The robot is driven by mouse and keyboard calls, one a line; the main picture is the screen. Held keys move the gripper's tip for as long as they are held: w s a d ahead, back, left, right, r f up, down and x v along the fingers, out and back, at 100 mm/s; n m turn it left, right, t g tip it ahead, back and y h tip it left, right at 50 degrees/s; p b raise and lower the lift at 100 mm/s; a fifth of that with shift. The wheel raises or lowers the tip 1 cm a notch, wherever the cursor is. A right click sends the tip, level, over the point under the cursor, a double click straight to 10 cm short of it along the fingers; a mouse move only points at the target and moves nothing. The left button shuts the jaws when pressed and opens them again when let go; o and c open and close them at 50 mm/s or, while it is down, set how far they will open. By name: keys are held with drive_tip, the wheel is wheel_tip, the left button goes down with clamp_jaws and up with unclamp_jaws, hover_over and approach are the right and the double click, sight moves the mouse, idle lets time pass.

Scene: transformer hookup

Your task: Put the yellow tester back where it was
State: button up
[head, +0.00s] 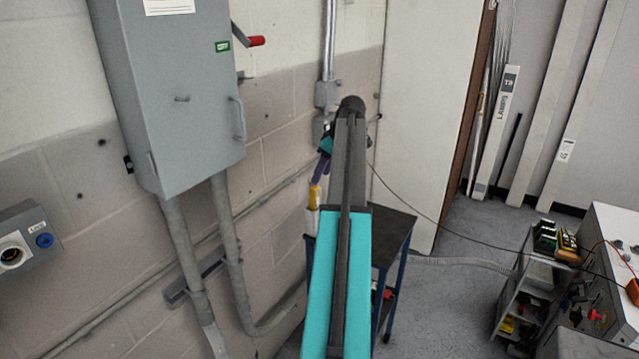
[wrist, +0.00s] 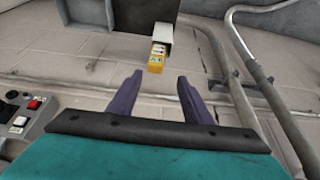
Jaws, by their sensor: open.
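The yellow tester (wrist: 156,58) sits in a white holder (wrist: 160,34) in the wrist view, with its yellow end sticking out toward my gripper. My gripper (wrist: 158,86) is open, with its two purple fingers apart and nothing between them. The tester lies ahead of the gap between the fingertips, apart from both. In the head view the tester (head: 314,195) stands upright in the white holder (head: 311,221) by the block wall. My purple fingers (head: 320,170) show just above it. My arm partly hides this area.
A dark-topped cart (head: 393,235) stands beside the holder, partly behind my arm. A grey electrical cabinet (head: 175,95) with a red-handled lever (head: 256,41) and conduits is on the wall at left. A shelf cart (head: 524,300) stands at right. Grey floor (head: 450,290) is clear between the carts.

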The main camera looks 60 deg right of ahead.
drive_tip(key=shift+v, duration=1.35)
drive_tip(key=shift+s+f, duration=0.1)
